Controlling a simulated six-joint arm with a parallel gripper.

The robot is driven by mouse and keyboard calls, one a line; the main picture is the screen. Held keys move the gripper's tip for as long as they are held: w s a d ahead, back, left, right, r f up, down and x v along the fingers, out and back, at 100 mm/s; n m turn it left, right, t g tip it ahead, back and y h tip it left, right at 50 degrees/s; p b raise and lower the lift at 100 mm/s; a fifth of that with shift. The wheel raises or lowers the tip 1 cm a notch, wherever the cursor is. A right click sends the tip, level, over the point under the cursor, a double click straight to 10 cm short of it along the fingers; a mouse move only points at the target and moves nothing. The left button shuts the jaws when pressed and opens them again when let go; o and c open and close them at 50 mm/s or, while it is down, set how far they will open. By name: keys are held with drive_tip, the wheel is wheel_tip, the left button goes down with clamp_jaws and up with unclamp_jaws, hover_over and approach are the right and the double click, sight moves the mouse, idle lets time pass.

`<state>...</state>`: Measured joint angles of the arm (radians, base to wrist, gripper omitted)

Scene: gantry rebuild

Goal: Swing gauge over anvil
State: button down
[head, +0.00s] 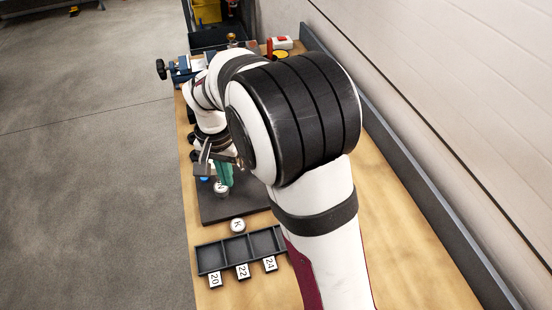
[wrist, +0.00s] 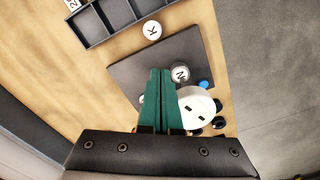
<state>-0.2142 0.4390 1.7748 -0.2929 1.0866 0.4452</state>
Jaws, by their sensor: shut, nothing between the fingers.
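My gripper has long green fingers, shut together and empty, in the wrist view (wrist: 160,72) and partly visible behind my arm in the head view (head: 225,184). A white rounded part with dark slots, possibly the gauge (wrist: 196,106), sits right beside the fingers in the wrist view. I cannot tell whether they touch. A round silver piece marked N (wrist: 180,73) is just beyond it, over the dark plate (wrist: 140,72); it also shows below the fingers in the head view (head: 221,188). A blue knob (wrist: 204,85) is beside it. I cannot tell which part is the anvil.
A round piece marked K (head: 237,225) lies between the plate and a dark divided tray (head: 211,257) with tags 20, 22 and 24. A blue vise-like device (head: 181,70) and a red-and-white button box (head: 281,42) stand farther back. Bare wood lies right of my arm.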

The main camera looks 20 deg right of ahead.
wheel_tip(320, 180, up, 9)
drive_tip(key=shift+s+d, duration=0.35)
drive_tip(key=shift+d, duration=0.1)
idle(0.6)
drive_tip(key=s+d+f+y, duration=0.1)
drive_tip(key=s+d, duration=0.1)
drive_tip(key=s, duration=1)
drive_tip(key=s+d+f, duration=0.1)
drive_tip(key=s+d, duration=0.1)
drive_tip(key=s, duration=1.1)
drive_tip(key=shift+s+y, duration=0.15)
drive_tip(key=shift+y, duration=0.25)
